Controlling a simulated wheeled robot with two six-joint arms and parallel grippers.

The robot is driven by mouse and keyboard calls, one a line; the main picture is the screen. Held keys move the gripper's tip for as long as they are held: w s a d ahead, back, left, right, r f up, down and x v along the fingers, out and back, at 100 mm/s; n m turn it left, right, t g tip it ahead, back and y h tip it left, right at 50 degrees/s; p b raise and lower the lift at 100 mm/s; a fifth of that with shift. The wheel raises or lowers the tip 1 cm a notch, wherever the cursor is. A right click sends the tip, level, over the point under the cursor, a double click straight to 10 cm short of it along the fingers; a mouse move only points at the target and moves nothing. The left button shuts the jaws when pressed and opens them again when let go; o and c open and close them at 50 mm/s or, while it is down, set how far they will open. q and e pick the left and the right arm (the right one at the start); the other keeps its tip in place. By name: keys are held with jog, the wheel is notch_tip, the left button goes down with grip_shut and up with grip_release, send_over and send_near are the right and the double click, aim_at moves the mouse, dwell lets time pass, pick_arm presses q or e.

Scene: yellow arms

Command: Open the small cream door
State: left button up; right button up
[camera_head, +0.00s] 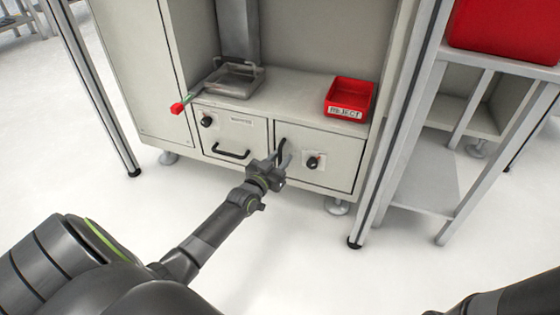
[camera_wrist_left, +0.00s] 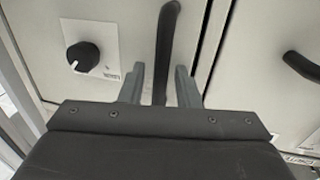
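The small cream door (camera_head: 338,158) is the right-hand front panel low in the cabinet and looks shut. My left gripper (camera_head: 283,157) is in front of this handle. In the left wrist view, the black handle (camera_wrist_left: 166,45) runs between the two fingers of the gripper (camera_wrist_left: 159,84), with gaps on both sides, so the gripper is open. The door's knob (camera_wrist_left: 83,56) shows at left there. My right gripper is out of view.
A drawer-like panel (camera_head: 232,124) with a horizontal black handle (camera_head: 230,154) is left of the door. A red bin (camera_head: 349,98) and a metal tray (camera_head: 232,79) with a red-tipped lever sit on the shelf above. Metal posts flank the cabinet. The floor in front is clear.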

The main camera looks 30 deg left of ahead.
pick_arm(q)
jog(key=shift+c, duration=0.4)
grip_shut()
jog(key=shift+p, duration=0.3)
